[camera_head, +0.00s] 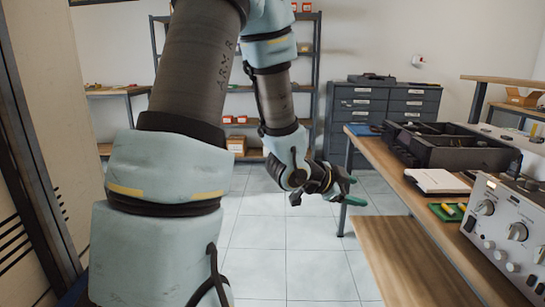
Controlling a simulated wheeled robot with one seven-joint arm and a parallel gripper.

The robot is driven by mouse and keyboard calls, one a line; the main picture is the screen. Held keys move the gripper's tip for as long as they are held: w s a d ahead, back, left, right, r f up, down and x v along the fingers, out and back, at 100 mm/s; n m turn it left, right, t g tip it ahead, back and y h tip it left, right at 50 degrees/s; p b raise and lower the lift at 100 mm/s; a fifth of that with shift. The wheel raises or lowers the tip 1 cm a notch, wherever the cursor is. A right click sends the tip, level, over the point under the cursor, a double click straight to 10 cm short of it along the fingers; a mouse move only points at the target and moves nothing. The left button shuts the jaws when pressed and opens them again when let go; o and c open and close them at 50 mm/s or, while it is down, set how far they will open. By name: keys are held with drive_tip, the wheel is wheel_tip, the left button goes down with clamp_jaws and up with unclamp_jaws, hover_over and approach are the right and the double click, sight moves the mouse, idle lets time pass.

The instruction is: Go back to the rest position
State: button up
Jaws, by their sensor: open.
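My gripper (344,188) shows near the middle of the head view, at the end of my arm. It hangs in the air over the tiled floor, just left of the wooden workbench (412,197). Its greenish fingers point to the right and are spread apart, with nothing visible between them. My arm comes up from the lower left, bends at the top of the picture and comes down to the gripper. The arm hides part of the room behind it.
On the bench are an amplifier-like device (510,234), a white notebook-like item (437,181) and a black open case (455,149). Grey drawer cabinets (385,115) and a shelf rack (316,60) stand at the back. The tiled floor (285,240) is clear.

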drive_tip(key=w+a+r+n+t+y+p, duration=0.1)
drive_tip(key=w+a+n+y+p, duration=0.15)
drive_tip(key=a+n+y, duration=0.65)
drive_tip(key=s+a+r+n+g+p, duration=0.1)
drive_tip(key=s+a+n, duration=0.3)
drive_tip(key=a, duration=0.5)
drive_tip(key=s+a+r+n+g+y+p, duration=0.1)
drive_tip(key=s+a+r+n+g+p, duration=0.1)
drive_tip(key=s+a+n+g, duration=0.2)
drive_tip(key=s+a+n, duration=0.1)
drive_tip(key=s+a, duration=0.2)
drive_tip(key=a, duration=0.3)
drive_tip(key=shift+s+g+y+p, duration=0.25)
drive_tip(key=shift+g+y+p, duration=0.05)
